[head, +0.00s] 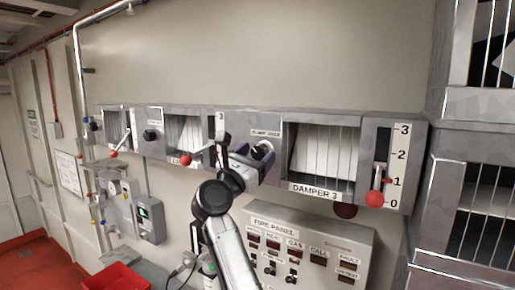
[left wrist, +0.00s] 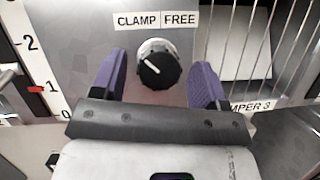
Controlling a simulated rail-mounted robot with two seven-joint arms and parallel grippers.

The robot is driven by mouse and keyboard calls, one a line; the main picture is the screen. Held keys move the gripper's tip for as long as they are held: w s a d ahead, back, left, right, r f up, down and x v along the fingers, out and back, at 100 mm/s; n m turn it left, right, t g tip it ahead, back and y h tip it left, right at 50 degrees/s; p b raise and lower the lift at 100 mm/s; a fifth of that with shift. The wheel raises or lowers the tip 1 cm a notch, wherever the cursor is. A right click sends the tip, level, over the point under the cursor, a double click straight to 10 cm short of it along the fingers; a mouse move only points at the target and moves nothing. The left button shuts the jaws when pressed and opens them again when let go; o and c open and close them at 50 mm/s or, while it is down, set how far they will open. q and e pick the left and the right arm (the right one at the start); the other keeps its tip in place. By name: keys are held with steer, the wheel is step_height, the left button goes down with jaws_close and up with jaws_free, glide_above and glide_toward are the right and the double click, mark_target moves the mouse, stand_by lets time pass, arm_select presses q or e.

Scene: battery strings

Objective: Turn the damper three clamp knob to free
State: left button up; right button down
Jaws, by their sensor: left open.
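The damper three clamp knob (left wrist: 158,66) is a round black knob with a white pointer line on a pale collar. Its line slants toward the upper left, on the CLAMP side. Above it are a CLAMP label (left wrist: 137,21) and a FREE label (left wrist: 179,20). My left gripper (left wrist: 159,82) is open, with one purple finger on each side of the knob and visible gaps to both. In the head view, my left gripper (head: 254,155) is at the knob (head: 262,150), left of the DAMPER 3 label (head: 315,192), and partly hides it. My right gripper is not in view.
The damper 3 lever (head: 375,198) has a red ball near the bottom of its 0–3 scale. Another red-ball lever (head: 186,160) stands left of my gripper. The fire panel (head: 310,250) is below. A shelf unit (head: 470,200) stands at the right.

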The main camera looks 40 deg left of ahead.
arm_select(q)
steer(key=shift+w+r, duration=0.2)
steer(key=shift+w, duration=0.25)
steer(key=shift+c, duration=0.2)
steer(key=c, duration=0.9)
steer(key=shift+o, duration=0.2)
